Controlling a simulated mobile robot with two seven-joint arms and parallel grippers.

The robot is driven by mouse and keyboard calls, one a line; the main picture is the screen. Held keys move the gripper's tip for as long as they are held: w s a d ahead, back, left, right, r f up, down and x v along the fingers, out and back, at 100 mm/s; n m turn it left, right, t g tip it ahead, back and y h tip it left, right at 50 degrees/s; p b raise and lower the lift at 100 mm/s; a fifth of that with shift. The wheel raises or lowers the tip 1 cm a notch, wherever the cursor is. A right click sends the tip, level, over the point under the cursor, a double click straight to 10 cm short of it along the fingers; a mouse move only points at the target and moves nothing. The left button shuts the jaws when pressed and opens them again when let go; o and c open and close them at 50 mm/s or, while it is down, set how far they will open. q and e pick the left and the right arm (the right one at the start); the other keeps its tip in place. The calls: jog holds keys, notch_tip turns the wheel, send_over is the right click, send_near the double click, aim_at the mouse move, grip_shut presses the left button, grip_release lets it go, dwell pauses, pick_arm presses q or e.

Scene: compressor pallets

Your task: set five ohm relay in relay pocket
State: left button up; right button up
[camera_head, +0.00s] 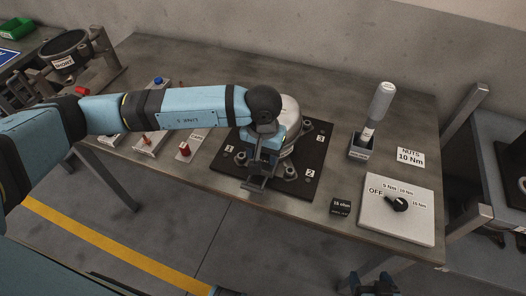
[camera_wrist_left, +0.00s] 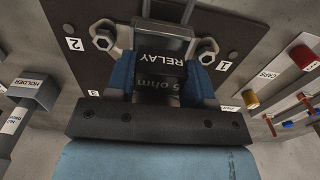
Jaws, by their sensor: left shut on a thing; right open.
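My left gripper (camera_head: 256,184) is shut on the five ohm relay (camera_wrist_left: 158,86), a dark block marked "5 ohm", between its blue fingers in the left wrist view. A dark face marked RELAY (camera_wrist_left: 163,58) lies just beyond the relay there, at the front of the compressor's plate. The relay appears close to or against it; I cannot tell how deep it sits. In the head view my gripper is over the front edge of the plate and hides most of this spot. My right gripper (camera_head: 375,286) is open and empty at the bottom, in front of the table.
The black plate (camera_head: 316,140) carries the compressor (camera_head: 290,112) and nuts on studs. A 16 ohm relay (camera_head: 341,207) lies right of it. A torque dial panel (camera_head: 412,212) and a nut tool in its holder (camera_head: 362,147) stand further right. Caps (camera_head: 184,149) stand left.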

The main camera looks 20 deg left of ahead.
pick_arm(q)
jog(key=shift+s+f+b, duration=0.15)
jog(key=shift+f+b, duration=0.4)
jog(key=shift+b, duration=0.05)
jog(key=o, duration=0.9)
jog(key=shift+s+f, duration=0.15)
jog(key=shift+r+p, duration=0.35)
jog(key=shift+p, duration=0.15)
jog(key=shift+r+p, duration=0.4)
jog(key=shift+p, duration=0.2)
jog(key=r, duration=0.4)
jog(key=r+b, duration=0.1)
jog(key=r, duration=0.7)
jog(key=shift+w+r+b, duration=0.1)
jog(key=shift+w+b, duration=0.2)
jog(key=shift+b, duration=0.1)
